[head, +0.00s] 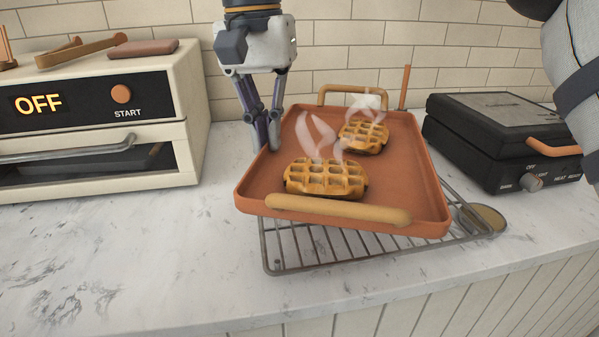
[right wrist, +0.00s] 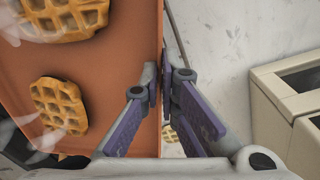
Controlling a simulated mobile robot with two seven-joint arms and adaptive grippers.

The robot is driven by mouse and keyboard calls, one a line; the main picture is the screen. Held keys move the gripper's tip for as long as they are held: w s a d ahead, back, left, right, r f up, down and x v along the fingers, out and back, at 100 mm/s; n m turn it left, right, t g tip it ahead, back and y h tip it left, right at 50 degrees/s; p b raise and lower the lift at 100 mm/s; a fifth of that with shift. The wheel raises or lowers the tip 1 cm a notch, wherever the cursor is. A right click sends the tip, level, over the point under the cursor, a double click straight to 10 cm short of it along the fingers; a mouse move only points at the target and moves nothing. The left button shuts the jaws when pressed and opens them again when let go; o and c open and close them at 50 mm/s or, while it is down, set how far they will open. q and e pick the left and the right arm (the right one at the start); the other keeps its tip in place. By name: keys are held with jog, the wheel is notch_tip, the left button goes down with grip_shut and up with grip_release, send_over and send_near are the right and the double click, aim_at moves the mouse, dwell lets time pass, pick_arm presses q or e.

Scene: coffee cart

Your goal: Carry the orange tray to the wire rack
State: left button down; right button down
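The orange tray (head: 430,190) is in the middle of the head view, over the wire rack (head: 300,256), with two steaming waffles (head: 326,178) (head: 364,135) on it. The rack's front and right parts show below the tray; the rest is hidden. I cannot tell whether the tray touches the rack. My right gripper (head: 262,140) points down at the tray's left wall. In the right wrist view, its fingers (right wrist: 166,85) pinch that wall (right wrist: 158,30), one inside and one outside. My left gripper is not in view.
A toaster oven (head: 185,100) stands at left with tongs (head: 82,50) on top. A black waffle maker (head: 500,140) is close to the tray's right. A round brown item (head: 488,218) lies at the rack's right end. The counter at front left (head: 130,250) is clear.

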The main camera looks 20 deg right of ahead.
aim_at(292, 141)
jog(key=d+f, duration=0.2)
jog(key=w+d+f, duration=0.1)
jog(key=d+f, duration=0.1)
jog(key=f, duration=0.1)
jog(key=shift+w+d, duration=0.1)
jog(key=shift+w, duration=0.05)
jog(key=shift+w+d+f, duration=0.1)
jog(key=shift+d+f, duration=0.1)
jog(key=shift+f, duration=0.8)
jog(key=shift+d+f, duration=0.15)
jog(key=shift+f, duration=0.8)
jog(key=c, duration=1.8)
grip_release()
jog(key=shift+f, duration=0.15)
jog(key=r, duration=1.1)
jog(key=shift+w+a+r, duration=0.25)
jog(key=shift+a+r, duration=0.05)
jog(key=shift+r, duration=0.3)
